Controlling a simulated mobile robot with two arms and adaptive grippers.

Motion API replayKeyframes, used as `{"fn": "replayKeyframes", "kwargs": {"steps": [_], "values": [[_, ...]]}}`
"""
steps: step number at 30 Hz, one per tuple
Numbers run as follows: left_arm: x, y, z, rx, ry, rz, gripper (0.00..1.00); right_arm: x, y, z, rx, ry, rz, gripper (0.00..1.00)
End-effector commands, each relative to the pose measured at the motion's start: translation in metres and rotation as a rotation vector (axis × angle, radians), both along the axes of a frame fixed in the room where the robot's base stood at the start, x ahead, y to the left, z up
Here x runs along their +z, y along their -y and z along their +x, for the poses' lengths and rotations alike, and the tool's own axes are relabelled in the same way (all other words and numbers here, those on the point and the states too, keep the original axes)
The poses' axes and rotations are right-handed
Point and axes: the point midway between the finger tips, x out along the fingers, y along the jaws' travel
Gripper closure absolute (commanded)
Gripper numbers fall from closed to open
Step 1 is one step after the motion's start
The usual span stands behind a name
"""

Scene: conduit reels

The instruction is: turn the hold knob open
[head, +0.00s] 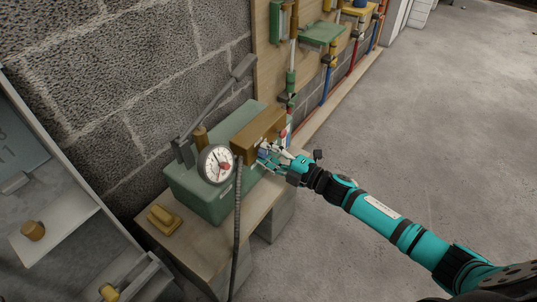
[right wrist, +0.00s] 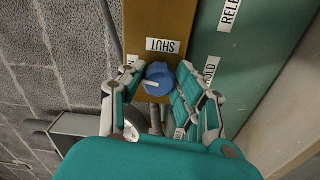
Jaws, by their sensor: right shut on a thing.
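The blue hold knob (right wrist: 158,82) sits on the brown block (right wrist: 150,18) in the right wrist view. A white mark on the knob's face points left, toward a label (right wrist: 131,62) of which only an end letter shows. An upside-down SHUT label (right wrist: 163,46) is beside the knob. My right gripper (right wrist: 152,92) has its fingers on both sides of the knob and is shut on it. In the head view my right gripper (head: 265,152) reaches the brown block (head: 258,133) from the right and mostly hides the knob. My left gripper is not in view.
The green pump box (head: 200,196) carries a round gauge (head: 216,164), a grey lever (head: 217,105) and a dark hose (head: 237,225). It stands on a wooden bench (head: 190,250) with a yellow piece (head: 163,218). A pipe board is behind. Floor at right is clear.

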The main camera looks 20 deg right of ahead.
Motion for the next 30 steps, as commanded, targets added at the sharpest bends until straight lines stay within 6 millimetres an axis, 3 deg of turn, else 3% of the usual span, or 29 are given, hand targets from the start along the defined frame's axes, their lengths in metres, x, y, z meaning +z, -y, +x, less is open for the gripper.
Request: {"fn": "replayKeyframes", "kwargs": {"steps": [10,27,28,30], "values": [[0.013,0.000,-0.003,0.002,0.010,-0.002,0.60,-0.001,-0.001,-0.001,0.002,0.092,-0.121,1.00],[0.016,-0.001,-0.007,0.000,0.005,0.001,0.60,-0.002,-0.001,-0.001,0.002,0.111,-0.147,1.00],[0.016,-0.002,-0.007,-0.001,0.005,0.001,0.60,-0.002,-0.001,-0.001,0.002,0.111,-0.147,0.67],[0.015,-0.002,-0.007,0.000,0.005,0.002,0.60,-0.002,-0.001,-0.001,0.002,0.111,-0.147,0.57]]}}
